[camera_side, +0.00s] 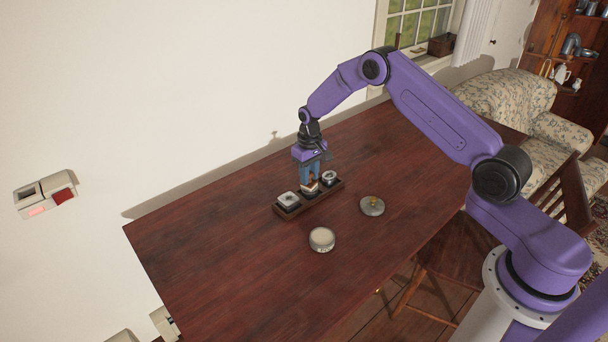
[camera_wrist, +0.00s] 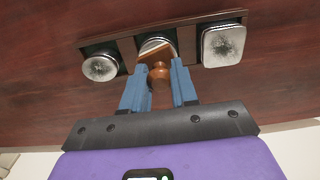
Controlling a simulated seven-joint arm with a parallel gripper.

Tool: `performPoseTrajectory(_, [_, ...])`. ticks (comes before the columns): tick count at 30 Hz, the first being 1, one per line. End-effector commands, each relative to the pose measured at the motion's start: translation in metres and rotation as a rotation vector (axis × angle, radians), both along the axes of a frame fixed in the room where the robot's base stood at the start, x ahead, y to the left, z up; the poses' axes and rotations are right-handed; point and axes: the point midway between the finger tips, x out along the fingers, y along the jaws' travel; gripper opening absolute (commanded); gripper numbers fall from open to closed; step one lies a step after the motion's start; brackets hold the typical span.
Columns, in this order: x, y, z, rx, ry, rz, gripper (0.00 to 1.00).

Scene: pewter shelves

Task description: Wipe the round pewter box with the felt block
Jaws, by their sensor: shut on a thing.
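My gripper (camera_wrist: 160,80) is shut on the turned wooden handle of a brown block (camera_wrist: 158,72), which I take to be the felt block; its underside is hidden. It is over the middle compartment of a dark wooden tray (camera_wrist: 128,50). In that compartment a pewter box (camera_wrist: 152,43) with a curved rim shows partly behind the block. I cannot tell if block and box touch. A rounded pewter box (camera_wrist: 100,68) sits in the left compartment of the wrist view, and a square one (camera_wrist: 223,45) in the right. In the side view my gripper (camera_side: 311,182) is above the tray (camera_side: 305,206).
A round tin with a pale top (camera_side: 322,239) stands on the table in front of the tray. A grey disc with a small yellowish knob (camera_side: 372,206) lies to its right. The left part of the wooden table (camera_side: 210,250) is clear. A wall runs behind.

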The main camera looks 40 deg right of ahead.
Motion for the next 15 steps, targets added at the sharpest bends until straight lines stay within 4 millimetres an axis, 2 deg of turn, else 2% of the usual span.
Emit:
performPoseTrajectory(3, [-0.001,-0.013,-0.001,-0.001,0.002,-0.004,0.00])
performPoseTrajectory(12, [-0.001,-0.035,-0.001,-0.001,0.003,-0.003,0.00])
performPoseTrajectory(15, [-0.001,-0.026,-0.001,0.000,0.003,0.001,0.00])
